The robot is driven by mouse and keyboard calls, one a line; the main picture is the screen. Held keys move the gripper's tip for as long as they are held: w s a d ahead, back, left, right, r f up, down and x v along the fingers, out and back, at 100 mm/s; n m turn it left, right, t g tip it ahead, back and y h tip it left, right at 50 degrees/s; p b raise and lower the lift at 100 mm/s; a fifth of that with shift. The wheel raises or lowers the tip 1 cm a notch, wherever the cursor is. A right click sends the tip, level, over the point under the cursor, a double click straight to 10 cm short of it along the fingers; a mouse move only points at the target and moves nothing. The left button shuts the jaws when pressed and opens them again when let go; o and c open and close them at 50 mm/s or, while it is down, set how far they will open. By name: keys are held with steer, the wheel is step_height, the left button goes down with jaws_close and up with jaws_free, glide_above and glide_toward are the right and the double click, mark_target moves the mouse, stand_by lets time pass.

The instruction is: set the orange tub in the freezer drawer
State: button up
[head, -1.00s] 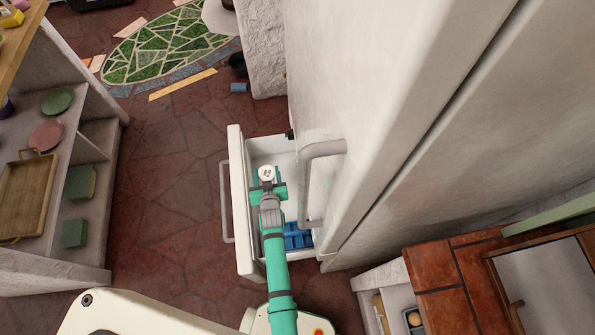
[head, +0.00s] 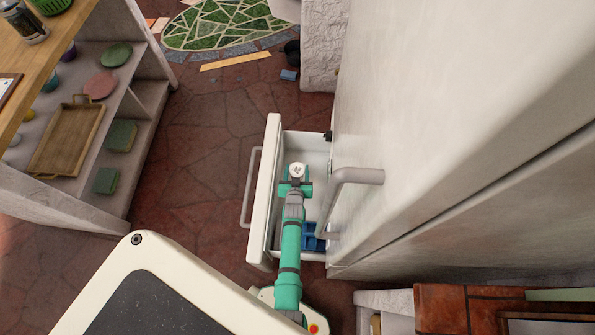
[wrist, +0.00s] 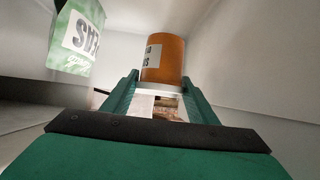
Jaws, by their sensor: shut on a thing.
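The orange tub (wrist: 164,58) shows in the wrist view, with a white rim at its near end and a dark-lettered pale label. My gripper (wrist: 158,86) is shut on it, one green finger on each side. In the head view my gripper (head: 296,187) is over the open freezer drawer (head: 266,190), pointing down into it.
A green and white packet (wrist: 76,40) is left of the tub in the wrist view. A blue tray (head: 312,238) lies in the drawer's near end. The freezer handle (head: 352,177) is close to the right of my arm. A shelf unit (head: 150,100) stands left across clear floor.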

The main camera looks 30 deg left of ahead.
steer(key=shift+f, duration=0.35)
steer(key=shift+w+d+f, duration=0.1)
steer(key=shift+w+f, duration=0.05)
steer(key=shift+f, duration=0.1)
steer(key=shift+f, duration=0.3)
steer(key=o, duration=1.2)
